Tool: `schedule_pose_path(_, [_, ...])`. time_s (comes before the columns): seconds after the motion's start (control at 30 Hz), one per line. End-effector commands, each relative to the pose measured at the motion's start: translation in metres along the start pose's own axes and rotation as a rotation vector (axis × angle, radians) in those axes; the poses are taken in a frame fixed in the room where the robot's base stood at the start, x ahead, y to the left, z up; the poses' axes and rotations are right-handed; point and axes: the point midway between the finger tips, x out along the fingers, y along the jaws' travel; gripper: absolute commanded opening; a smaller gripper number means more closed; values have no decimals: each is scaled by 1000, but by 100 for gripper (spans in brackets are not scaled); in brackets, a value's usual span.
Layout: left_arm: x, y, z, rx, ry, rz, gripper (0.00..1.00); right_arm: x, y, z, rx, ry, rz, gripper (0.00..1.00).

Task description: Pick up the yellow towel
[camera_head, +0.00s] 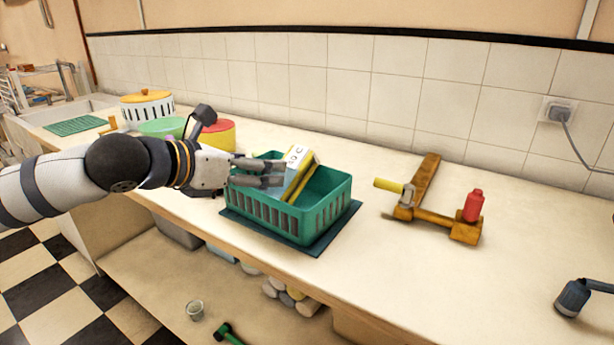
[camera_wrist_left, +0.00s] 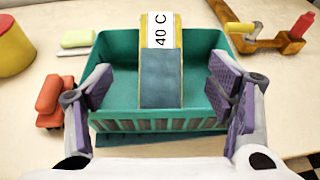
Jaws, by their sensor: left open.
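A folded block with yellow edges (camera_head: 302,178), a white label and a blue-grey face stands tilted in the green basket (camera_head: 262,212); it appears to be the yellow towel. In the left wrist view this yellow towel (camera_wrist_left: 176,58) shows a label reading "40 C". My left gripper (camera_head: 268,172) is open at the basket's left side, its fingers reaching over the rim towards the towel. In the left wrist view the gripper's (camera_wrist_left: 160,88) purple finger pads stand wide apart on both sides of the towel, with gaps between. The towel's lower part is hidden in the basket.
The basket sits on a dark mat (camera_head: 343,220) near the counter's front edge. A wooden clamp-like tool (camera_head: 426,190) with a red bottle-shaped part lies to the right. Behind my arm are a striped pot (camera_head: 147,111) and a red-yellow container (camera_head: 220,134). The counter's right front is mostly clear.

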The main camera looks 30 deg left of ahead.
Motion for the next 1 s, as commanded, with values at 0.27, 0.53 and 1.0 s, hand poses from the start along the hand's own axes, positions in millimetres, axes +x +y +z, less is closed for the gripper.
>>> schedule_pose_path(0.27, [57, 0, -10, 8, 20, -2, 75, 29, 1, 25, 1, -104, 4, 40])
schedule_pose_path(0.53, [103, 0, -3, 10, 18, -3, 75, 52, 2, 42, 0, -175, 7, 40])
schedule_pose_path(1.0, [105, 0, 5, 11, 5, -2, 32, 51, 2, 42, 0, -172, 7, 40])
